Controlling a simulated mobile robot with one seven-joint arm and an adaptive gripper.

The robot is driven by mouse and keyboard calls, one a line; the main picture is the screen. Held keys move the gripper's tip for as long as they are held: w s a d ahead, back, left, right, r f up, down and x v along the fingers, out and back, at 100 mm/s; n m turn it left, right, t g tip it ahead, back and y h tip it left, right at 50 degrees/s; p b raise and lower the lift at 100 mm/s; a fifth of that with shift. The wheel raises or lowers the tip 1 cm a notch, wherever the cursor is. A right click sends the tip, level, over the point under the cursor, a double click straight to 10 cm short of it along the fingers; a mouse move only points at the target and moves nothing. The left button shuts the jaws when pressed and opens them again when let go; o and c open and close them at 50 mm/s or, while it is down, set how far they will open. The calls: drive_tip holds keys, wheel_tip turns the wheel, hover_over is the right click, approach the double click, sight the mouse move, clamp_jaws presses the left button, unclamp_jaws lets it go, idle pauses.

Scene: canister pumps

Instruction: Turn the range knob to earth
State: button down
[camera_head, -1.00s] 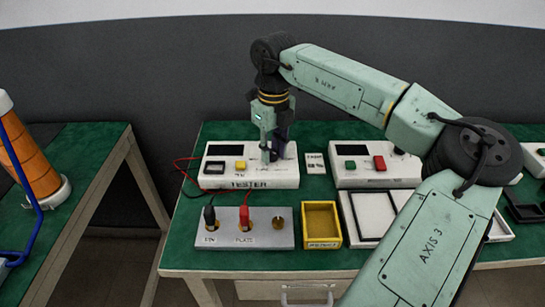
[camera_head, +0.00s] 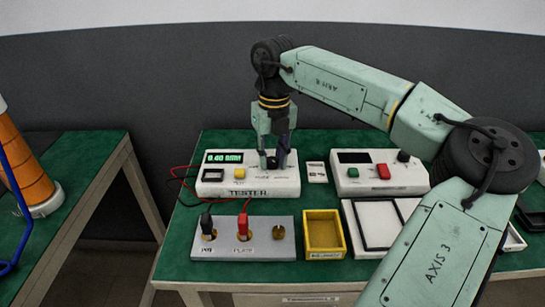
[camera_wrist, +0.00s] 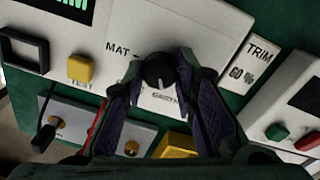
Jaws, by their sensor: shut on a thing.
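The white tester (camera_head: 248,188) stands on the green bench, its display (camera_head: 223,157) lit and reading about 0.40 ohm. Its black round range knob (camera_wrist: 159,68) sits between the fingertips of my gripper (camera_wrist: 160,76). My gripper (camera_head: 273,160) points down from above, shut on the knob. In the wrist view a pale pointer mark shows on the knob's lower side. The label MAT (camera_wrist: 117,48) is at the knob's left; the other position labels are partly hidden by the fingers or too blurred to read.
A yellow button (camera_wrist: 80,68) is left of the knob. A grey terminal block (camera_head: 266,245) with black and red plugs is in front, beside a yellow tray (camera_head: 324,251). A TRIM card (camera_head: 317,172) and a second white device (camera_head: 352,187) are to the right.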

sight(274, 159)
drive_tip(key=c, duration=1.3)
unclamp_jaws()
wheel_tip(274, 159, up, 12)
drive_tip(key=shift+d, duration=0.15)
